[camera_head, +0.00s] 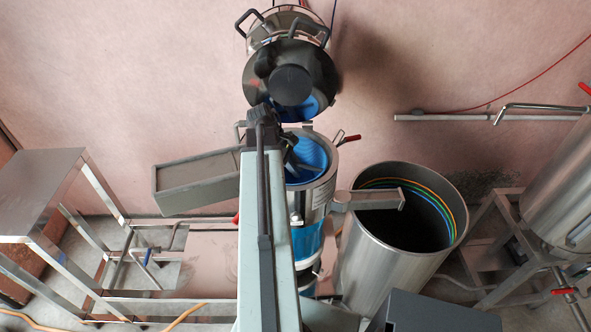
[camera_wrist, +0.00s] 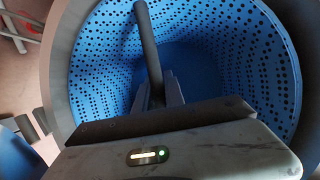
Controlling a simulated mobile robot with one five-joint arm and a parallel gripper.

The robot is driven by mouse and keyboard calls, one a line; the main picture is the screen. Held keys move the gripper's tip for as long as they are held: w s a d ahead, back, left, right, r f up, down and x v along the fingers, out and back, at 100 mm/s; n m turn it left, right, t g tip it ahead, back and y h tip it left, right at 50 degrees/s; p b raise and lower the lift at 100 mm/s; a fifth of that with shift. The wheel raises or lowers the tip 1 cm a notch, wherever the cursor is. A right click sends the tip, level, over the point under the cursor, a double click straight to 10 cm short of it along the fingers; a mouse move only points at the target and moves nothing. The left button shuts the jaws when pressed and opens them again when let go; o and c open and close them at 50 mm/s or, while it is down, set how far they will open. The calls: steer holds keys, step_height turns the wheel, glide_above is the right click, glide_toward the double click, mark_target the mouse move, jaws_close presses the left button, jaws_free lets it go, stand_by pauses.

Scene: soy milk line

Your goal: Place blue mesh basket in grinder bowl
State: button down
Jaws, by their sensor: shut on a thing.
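The blue mesh basket (camera_wrist: 235,50), with many small holes in its wall, fills most of the wrist view. A grey rim (camera_wrist: 58,75) surrounds it there. In the head view, blue of the basket (camera_head: 312,150) shows inside the round steel mouth of the grinder bowl (camera_head: 322,190), partly hidden by my arm. It looks inside the bowl, but I cannot tell whether it is fully seated. My gripper (camera_wrist: 160,92) is over the basket, shut on its dark bar-like handle (camera_wrist: 146,35). My arm hides most of the gripper in the head view.
An open steel drum (camera_head: 385,265) stands close on the right, below a spout (camera_head: 370,200). A grey chute (camera_head: 195,182) and a steel frame table (camera_head: 45,195) are on the left.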

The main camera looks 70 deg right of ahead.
steer(key=c, duration=1.4)
jaws_free()
steer(key=shift+f, duration=0.1)
steer(key=shift+w+r+p, duration=0.1)
steer(key=shift+r+p, duration=0.35)
steer(key=p+v, duration=1)
steer(key=v, duration=0.1)
steer(key=shift+r, duration=0.15)
steer(key=shift+w+a, duration=0.1)
